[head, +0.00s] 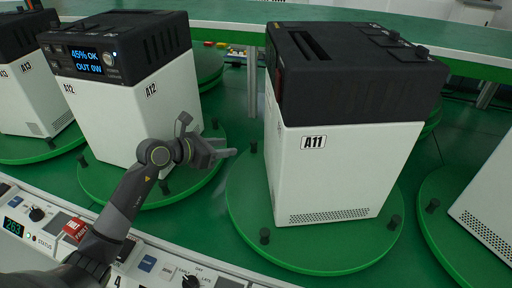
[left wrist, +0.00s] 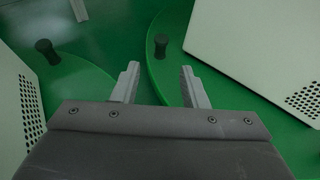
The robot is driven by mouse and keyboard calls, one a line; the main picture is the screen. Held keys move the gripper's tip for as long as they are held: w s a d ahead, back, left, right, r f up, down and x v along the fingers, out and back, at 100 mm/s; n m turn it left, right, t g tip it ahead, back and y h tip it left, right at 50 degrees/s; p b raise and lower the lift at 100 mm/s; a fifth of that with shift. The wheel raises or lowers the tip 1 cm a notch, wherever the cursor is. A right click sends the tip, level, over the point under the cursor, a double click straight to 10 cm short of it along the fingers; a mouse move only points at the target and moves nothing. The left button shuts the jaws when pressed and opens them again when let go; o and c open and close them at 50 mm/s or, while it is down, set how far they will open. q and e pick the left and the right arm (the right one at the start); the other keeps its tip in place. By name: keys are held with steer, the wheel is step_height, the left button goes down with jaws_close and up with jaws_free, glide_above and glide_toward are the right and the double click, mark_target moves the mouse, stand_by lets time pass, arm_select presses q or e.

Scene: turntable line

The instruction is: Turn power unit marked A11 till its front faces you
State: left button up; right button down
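The power unit marked A11 (head: 340,165) stands upright on a round green turntable (head: 318,262) right of centre in the head view. It has a white body with a vented lower edge and a black top. A plain side with the A11 label faces me; no display shows on it. Several dark pegs (head: 395,221) stand on the turntable's rim. My left gripper (head: 228,154) is open and empty, left of A11 and apart from it. In the left wrist view its two fingers (left wrist: 158,88) are spread above the turntable's edge, near a peg (left wrist: 161,46). My right gripper is not in view.
Unit A12 (head: 128,128), with a lit display, stands on the neighbouring turntable to the left, beside my left gripper. Unit A13 (head: 30,95) is farther left. Another white unit (head: 490,205) is at the right edge. A control panel (head: 150,262) runs along the front.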

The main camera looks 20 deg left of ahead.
mark_target(254, 151)
arm_select(q)
steer(key=x, duration=1.1)
steer(key=shift+w+d+f, duration=0.1)
steer(key=shift+w+d, duration=0.2)
steer(key=shift+d, duration=0.05)
jaws_close()
